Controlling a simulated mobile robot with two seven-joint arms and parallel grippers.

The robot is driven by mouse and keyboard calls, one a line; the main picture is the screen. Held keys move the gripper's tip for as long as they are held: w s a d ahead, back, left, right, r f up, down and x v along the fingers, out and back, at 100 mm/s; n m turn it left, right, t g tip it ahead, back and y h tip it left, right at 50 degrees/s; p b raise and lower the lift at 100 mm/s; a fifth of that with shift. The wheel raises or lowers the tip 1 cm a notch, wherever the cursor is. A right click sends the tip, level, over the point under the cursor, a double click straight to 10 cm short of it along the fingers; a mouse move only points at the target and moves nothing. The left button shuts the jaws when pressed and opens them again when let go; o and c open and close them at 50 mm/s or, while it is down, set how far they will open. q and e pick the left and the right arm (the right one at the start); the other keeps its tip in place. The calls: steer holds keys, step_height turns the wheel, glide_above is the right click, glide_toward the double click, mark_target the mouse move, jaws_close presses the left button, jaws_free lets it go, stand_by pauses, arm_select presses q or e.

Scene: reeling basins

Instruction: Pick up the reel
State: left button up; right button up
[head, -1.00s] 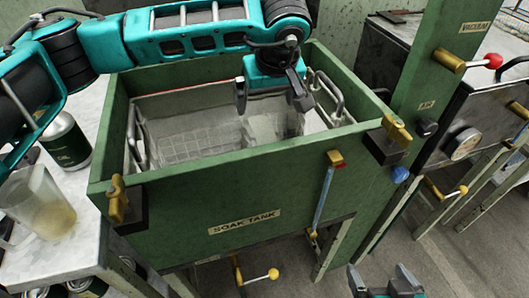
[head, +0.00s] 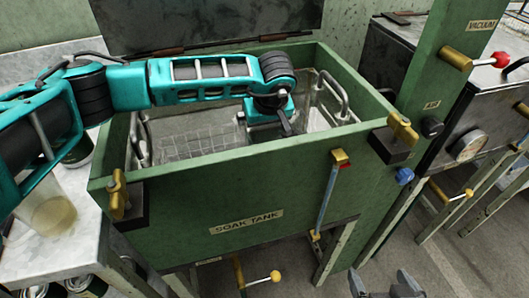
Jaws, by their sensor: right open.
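My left gripper (head: 265,125) is down inside the green soak tank (head: 240,220), over the right part of its wire basket (head: 195,143). Its wrist and the tank's front wall hide most of the fingers, so I cannot tell whether it is open or shut. I cannot make out the reel; anything under the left gripper is hidden. My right gripper (head: 385,286) is open and empty at the bottom edge, low in front of the tank. Only its fingertips show.
A dark lid (head: 200,22) stands raised behind the tank. A beaker (head: 50,213) stands on the pale table (head: 35,258) at left. A gauge (head: 469,145) is at right.

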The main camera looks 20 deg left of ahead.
arm_select(q)
steer(key=c, duration=1.1)
steer(key=shift+r, duration=0.1)
steer(key=shift+c, duration=0.3)
steer(key=shift+r, duration=0.1)
